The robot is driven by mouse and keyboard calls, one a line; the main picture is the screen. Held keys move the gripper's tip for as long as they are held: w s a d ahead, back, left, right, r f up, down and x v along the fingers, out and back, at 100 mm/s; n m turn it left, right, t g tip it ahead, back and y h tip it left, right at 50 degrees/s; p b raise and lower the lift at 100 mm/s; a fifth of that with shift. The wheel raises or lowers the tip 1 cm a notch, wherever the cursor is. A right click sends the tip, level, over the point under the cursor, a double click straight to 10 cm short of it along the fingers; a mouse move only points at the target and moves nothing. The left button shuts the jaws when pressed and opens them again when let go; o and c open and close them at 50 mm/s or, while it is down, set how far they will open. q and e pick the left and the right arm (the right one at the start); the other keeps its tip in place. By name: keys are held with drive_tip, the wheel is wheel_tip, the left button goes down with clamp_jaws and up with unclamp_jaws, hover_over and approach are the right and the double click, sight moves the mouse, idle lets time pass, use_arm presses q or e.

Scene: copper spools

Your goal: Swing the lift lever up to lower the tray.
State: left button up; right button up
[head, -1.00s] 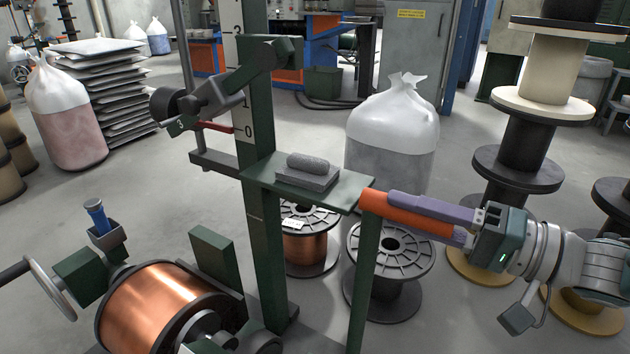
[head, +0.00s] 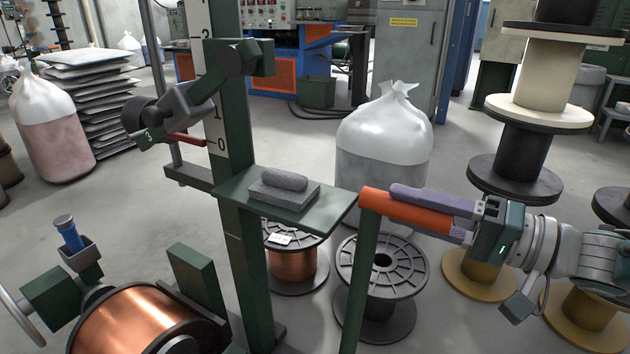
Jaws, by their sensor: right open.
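The lift lever is a green bar (head: 361,275) rising from the lower edge, with an orange handle (head: 395,209) lying sideways at its top. My right gripper (head: 418,212) comes in from the right with its purple fingers along both sides of the handle. It is open, with the handle between the fingers; whether they touch it I cannot tell. The green tray (head: 335,208) sticks out from a green post (head: 240,140) and carries a grey block with a rounded top (head: 284,187). A red pointer (head: 186,138) sits near the 0 of the post's scale. My left gripper is not in view.
A copper-wound spool (head: 145,322) sits at the lower left. A copper spool (head: 292,265) and an empty black spool (head: 383,275) stand on the floor behind the lever. A white sack (head: 385,135) stands behind the tray, and stacked spools (head: 515,175) at the right.

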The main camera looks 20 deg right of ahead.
drive_tip(key=shift+o, duration=1.2)
drive_tip(key=shift+d, duration=0.15)
drive_tip(key=shift+a, duration=0.2)
drive_tip(key=shift+s, duration=0.1)
drive_tip(key=shift+s+d, duration=0.3)
drive_tip(key=p+v, duration=0.1)
drive_tip(key=v, duration=0.8)
